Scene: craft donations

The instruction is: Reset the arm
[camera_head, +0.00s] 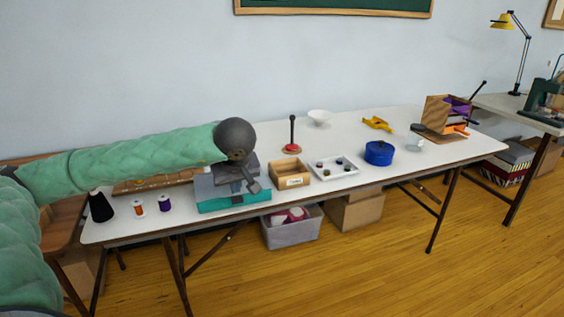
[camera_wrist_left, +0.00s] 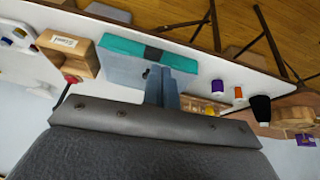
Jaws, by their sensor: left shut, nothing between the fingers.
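My left arm (camera_head: 130,164), in a green padded sleeve, reaches in from the left over the white table (camera_head: 240,225). My left gripper (camera_head: 252,186) points down over the teal and grey box (camera_head: 232,201) near the front edge. Its fingers are shut with nothing between them. In the left wrist view the shut fingers (camera_wrist_left: 162,88) show in front of the teal box (camera_wrist_left: 134,62); I cannot tell whether they touch it. My right gripper is not in view.
Spools (camera_head: 165,203) and a black cone (camera_head: 100,207) stand left of the box. A wooden box (camera_head: 291,174), a white tray (camera_head: 347,173) and a blue pot (camera_head: 379,153) stand to the right. Clear tabletop lies around the white bowl (camera_head: 318,116) at the back.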

